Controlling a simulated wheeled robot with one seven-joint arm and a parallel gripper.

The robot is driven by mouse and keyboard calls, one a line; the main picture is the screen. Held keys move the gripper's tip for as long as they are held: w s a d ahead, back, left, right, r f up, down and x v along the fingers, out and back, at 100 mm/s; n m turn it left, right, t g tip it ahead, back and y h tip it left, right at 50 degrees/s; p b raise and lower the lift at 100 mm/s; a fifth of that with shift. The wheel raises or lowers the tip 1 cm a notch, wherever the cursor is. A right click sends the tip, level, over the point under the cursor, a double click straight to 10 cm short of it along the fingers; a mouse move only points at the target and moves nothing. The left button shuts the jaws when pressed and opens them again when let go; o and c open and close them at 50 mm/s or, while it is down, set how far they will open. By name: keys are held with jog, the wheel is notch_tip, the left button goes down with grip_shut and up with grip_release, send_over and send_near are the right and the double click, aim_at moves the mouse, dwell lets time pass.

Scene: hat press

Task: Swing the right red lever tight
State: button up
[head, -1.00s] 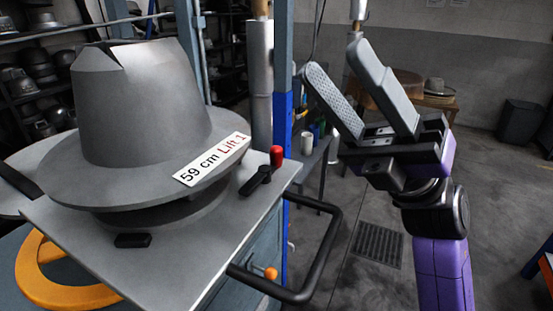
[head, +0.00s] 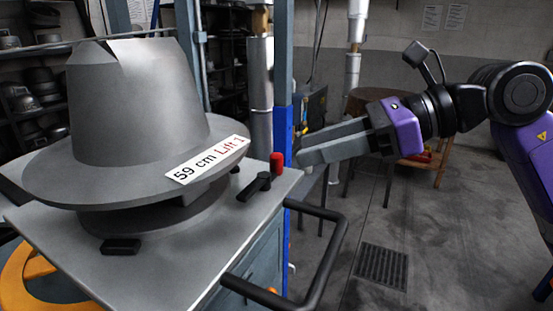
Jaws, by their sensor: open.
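The right red lever has an upright red knob (head: 277,162) at the end of a short black arm (head: 256,186). It sits on the grey press plate (head: 190,255), near the plate's right corner. My gripper (head: 302,150) comes in from the right, its fingers pointing left at about the knob's height in the picture. The fingers are seen from the side and partly overlap, with nothing visible between them. The fingertips appear just right of the knob and apart from it; the exact depth is hard to tell.
A grey metal hat form (head: 140,105) with a "59 cm Lift 1" label (head: 208,160) stands on the plate. A blue post (head: 283,125) rises behind the lever. A black tube handle (head: 325,260) juts out at the plate's right. Open floor lies to the right.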

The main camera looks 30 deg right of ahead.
aim_at(276, 154)
jog(key=x, duration=0.6)
jog(key=shift+w+a+p, duration=0.15)
jog(key=shift+a+p, duration=0.15)
grip_shut()
